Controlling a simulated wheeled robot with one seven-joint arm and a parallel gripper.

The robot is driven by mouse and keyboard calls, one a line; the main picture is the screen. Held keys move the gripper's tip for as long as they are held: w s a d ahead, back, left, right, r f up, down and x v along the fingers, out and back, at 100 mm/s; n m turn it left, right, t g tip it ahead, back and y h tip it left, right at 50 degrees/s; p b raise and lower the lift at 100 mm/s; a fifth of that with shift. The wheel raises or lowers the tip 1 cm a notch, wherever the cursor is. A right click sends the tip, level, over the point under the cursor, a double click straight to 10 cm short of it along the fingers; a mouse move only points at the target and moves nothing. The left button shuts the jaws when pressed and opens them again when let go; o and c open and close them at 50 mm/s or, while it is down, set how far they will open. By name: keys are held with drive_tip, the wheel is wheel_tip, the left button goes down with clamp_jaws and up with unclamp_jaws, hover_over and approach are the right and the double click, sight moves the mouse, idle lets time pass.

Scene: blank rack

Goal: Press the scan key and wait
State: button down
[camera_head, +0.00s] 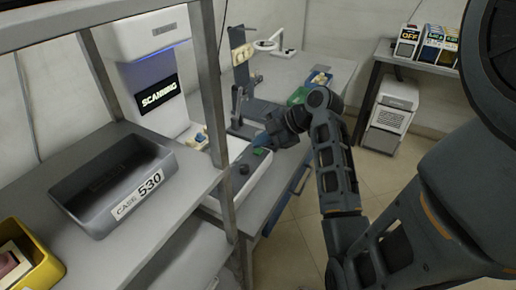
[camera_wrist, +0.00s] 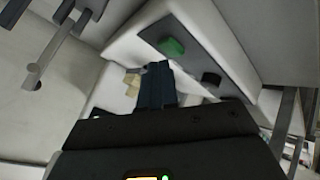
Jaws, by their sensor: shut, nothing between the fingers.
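The white scanner (camera_head: 165,45) stands behind the rack, and its black screen (camera_head: 158,94) reads "SCANNING" under a blue-lit head. Its base carries a grey panel with a green key (camera_head: 261,151) and a dark key (camera_head: 244,169); no key label is readable. The wrist view also shows the green key (camera_wrist: 171,47) and the dark key (camera_wrist: 211,79). My gripper (camera_head: 263,139) is shut and empty, just beyond the green key. In the wrist view its dark blue fingertips (camera_wrist: 155,68) appear beside the panel, apart from both keys.
Small beige pieces (camera_head: 201,138) lie on the scanner bed. A grey tray labelled "CASE 530" (camera_head: 135,203) and a yellow bin (camera_head: 45,268) stand on the near rack. A rack post (camera_head: 215,90) rises beside the scanner. A stand (camera_head: 240,85) and green tray (camera_head: 298,96) are behind.

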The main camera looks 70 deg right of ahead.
sight(261, 152)
drive_tip(key=shift+r, duration=0.25)
wheel_tip(261, 152, up, 5)
drive_tip(key=p, duration=0.4)
idle(0.3)
drive_tip(key=shift+f, duration=0.1)
idle(0.5)
